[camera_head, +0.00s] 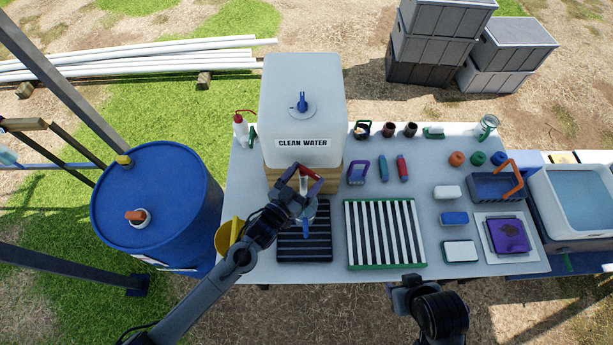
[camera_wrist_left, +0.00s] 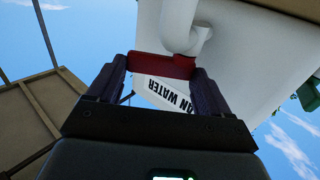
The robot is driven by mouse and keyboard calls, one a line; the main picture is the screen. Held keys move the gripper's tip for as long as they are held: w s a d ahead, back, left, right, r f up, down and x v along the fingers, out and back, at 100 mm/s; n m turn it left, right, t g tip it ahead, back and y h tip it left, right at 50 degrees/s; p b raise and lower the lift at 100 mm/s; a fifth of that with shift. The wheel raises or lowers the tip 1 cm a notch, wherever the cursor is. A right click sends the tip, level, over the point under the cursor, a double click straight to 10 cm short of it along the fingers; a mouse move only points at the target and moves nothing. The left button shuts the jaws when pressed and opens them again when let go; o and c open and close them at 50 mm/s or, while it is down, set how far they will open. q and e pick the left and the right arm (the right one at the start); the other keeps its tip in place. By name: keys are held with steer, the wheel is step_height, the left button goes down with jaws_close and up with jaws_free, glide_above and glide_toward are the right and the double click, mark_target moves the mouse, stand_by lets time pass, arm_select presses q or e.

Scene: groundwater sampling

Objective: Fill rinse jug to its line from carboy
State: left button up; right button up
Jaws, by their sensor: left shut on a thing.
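The white carboy (camera_head: 303,105), labelled CLEAN WATER, stands on a wooden block at the back left of the table. My left gripper (camera_head: 304,178) is at its front and is shut on the red tap handle (camera_wrist_left: 165,66), which lies between the dark fingers in the left wrist view. The white tap spout (camera_wrist_left: 185,30) is beside the handle. A pale bluish thing (camera_head: 309,211) below the spout may be the rinse jug; my gripper partly hides it, and its water level and line cannot be made out. My right gripper (camera_head: 406,287) is at the table's front edge, its jaws unclear.
A black slatted tray (camera_head: 304,246) lies below the tap, with a green-edged striped rack (camera_head: 384,234) to its right. A yellow container (camera_head: 230,236) is at the left edge. A blue drum (camera_head: 158,205) stands left of the table. Small items cover the table's right side.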

arm_select(q)
steer(key=shift+a+m+g+h, duration=0.1)
steer(key=shift+m+g+h, duration=0.2)
steer(key=shift+h, duration=0.1)
steer(key=o, duration=1)
steer(key=shift+c, duration=0.2)
steer(key=shift+s, duration=0.1)
steer(key=shift+s+a, duration=0.15)
steer(key=b+v, duration=0.1)
steer(key=v, duration=0.9)
steer(key=shift+a+b, duration=0.15)
steer(key=shift+b, duration=0.25)
